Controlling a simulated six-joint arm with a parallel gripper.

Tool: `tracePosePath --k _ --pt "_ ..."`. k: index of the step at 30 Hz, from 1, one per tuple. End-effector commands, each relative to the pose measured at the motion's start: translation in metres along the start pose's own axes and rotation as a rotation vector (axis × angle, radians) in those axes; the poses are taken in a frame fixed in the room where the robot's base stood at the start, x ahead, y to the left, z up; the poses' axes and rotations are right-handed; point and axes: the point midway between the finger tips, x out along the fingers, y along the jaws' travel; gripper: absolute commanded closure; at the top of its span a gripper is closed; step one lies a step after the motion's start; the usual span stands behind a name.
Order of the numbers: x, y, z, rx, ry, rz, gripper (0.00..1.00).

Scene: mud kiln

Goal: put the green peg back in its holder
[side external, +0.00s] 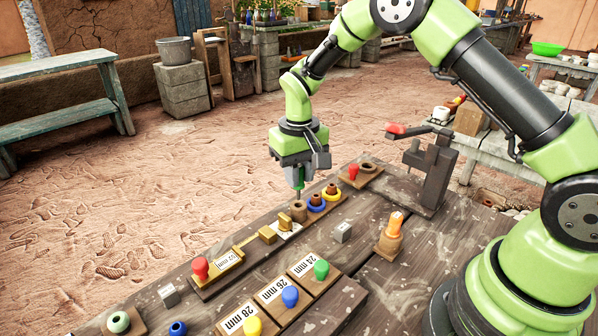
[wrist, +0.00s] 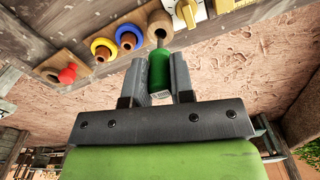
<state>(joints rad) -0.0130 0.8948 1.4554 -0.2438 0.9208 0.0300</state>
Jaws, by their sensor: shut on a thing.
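The green peg (side external: 298,186) is upright between the fingers of my gripper (side external: 297,172), which is shut on it. In the wrist view the peg (wrist: 159,68) sits between both fingertips (wrist: 159,78), with a pale label low on its side. A thin shaft points from it toward a plain brown wooden cup (side external: 298,211), also seen in the wrist view (wrist: 160,22). The tip is at or just above that cup's mouth; I cannot tell if it is inside. This cup stands in a wooden rack beside cups with blue (side external: 316,207) and yellow rings (side external: 332,196).
A red peg (side external: 353,172) stands beyond the ringed cups. Gauge blocks with green (side external: 321,269), blue (side external: 290,296) and yellow knobs (side external: 253,326) lie nearer. A brass caliper-like tool (side external: 268,234), a small grey cube (side external: 343,232) and an orange-topped wooden piece (side external: 390,240) are nearby.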

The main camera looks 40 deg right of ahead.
Motion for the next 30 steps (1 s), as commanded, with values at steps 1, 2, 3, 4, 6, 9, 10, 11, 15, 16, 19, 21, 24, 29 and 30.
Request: tracePosePath --k 1,2,3,4,6,9,10,11,15,16,19,21,24,29,30 --pt "0.001 0.000 0.000 0.000 0.000 0.000 0.93" --pt "0.001 0.000 0.000 0.000 0.000 0.000 0.93" --pt "0.002 0.000 0.000 0.000 0.000 0.000 0.93" --pt "0.002 0.000 0.000 0.000 0.000 0.000 0.93" --pt "0.003 0.000 0.000 0.000 0.000 0.000 0.93" --pt "0.004 0.000 0.000 0.000 0.000 0.000 0.93" --pt "0.004 0.000 0.000 0.000 0.000 0.000 0.93" --pt "0.005 0.000 0.000 0.000 0.000 0.000 0.93" --pt "0.006 0.000 0.000 0.000 -0.001 0.000 0.93" --pt "0.007 0.000 0.000 0.000 -0.001 0.000 0.93" --pt "0.008 0.000 0.000 0.001 -0.001 0.000 0.93" --pt "0.009 0.000 0.000 0.001 -0.001 0.000 0.93" --pt "0.010 0.000 0.000 0.000 -0.001 0.000 0.93" --pt "0.012 0.000 0.000 0.000 0.000 0.000 0.93" --pt "0.012 0.000 0.000 0.000 0.000 0.000 0.93"
